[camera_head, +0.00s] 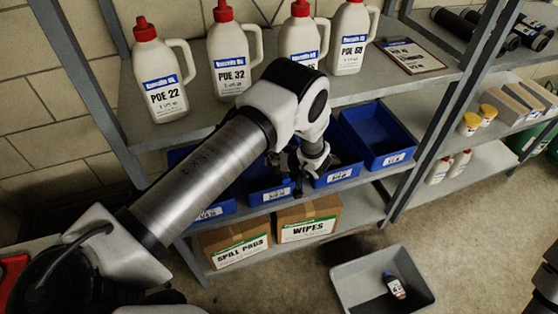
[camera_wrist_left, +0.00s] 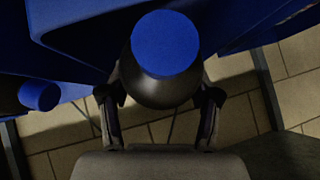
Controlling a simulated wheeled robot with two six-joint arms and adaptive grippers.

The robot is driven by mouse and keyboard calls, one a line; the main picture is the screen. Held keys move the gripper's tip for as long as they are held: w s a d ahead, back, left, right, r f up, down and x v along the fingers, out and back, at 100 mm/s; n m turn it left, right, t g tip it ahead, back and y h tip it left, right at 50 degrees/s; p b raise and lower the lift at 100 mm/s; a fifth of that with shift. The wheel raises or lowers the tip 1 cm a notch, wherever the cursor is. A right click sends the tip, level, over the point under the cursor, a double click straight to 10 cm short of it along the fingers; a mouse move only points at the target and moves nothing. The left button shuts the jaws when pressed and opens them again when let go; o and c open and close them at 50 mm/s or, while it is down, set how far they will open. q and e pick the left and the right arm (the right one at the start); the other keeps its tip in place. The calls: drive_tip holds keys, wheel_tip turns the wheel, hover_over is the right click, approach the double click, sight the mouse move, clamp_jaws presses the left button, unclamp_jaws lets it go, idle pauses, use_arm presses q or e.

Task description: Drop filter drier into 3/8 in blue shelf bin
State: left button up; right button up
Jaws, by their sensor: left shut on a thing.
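The filter drier is a dark cylinder with a blue end cap (camera_wrist_left: 166,45) in the left wrist view. My left gripper (camera_wrist_left: 160,95) is shut on it, with a finger on each side. In the head view my left gripper (camera_head: 284,166) is over the row of blue shelf bins, near the second and third from the left; my arm hides much of it, and I cannot make out the drier there. The bins are the leftmost (camera_head: 214,209), the second (camera_head: 256,198), the third (camera_head: 343,173) and the rightmost (camera_head: 385,140), which looks empty. Their size labels are too small to read surely.
Boxes (camera_head: 308,216) sit on the shelf below. A grey tote (camera_head: 360,268) holding a small dark bottle (camera_head: 394,286) is on the floor. A shelf post (camera_head: 440,125) stands right of the bins.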

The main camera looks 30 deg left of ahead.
use_arm(q)
drive_tip(key=shift+w+f, duration=0.1)
drive_tip(key=shift+f, duration=0.4)
drive_tip(key=o, duration=1.5)
drive_tip(key=shift+r, duration=0.1)
drive_tip(key=shift+r, duration=0.35)
drive_tip(key=p+v, duration=0.1)
drive_tip(key=v, duration=1.1)
drive_tip(key=s+a+f+m+h, duration=0.25)
drive_tip(key=s+f, duration=0.25)
drive_tip(key=s, duration=0.3)
drive_tip(key=s+a+f+m+h, duration=0.1)
drive_tip(key=s+a+f+m, duration=0.25)
drive_tip(key=s, duration=0.55)
drive_tip(key=s+d+g+h, duration=0.1)
drive_tip(key=s+d, duration=0.1)
drive_tip(key=s, duration=0.3)
drive_tip(key=s+d+f+m+g+h, duration=0.1)
drive_tip(key=s+d+h, duration=0.1)
drive_tip(key=s, duration=0.3)
drive_tip(key=s+d+m+g+h, duration=0.1)
drive_tip(key=s+d+h, duration=0.1)
drive_tip(key=s, duration=0.3)
drive_tip(key=shift+s+d+f+g+h, duration=0.15)
drive_tip(key=shift+s+f+g+h, duration=0.1)
drive_tip(key=shift+s+f+g, duration=0.15)
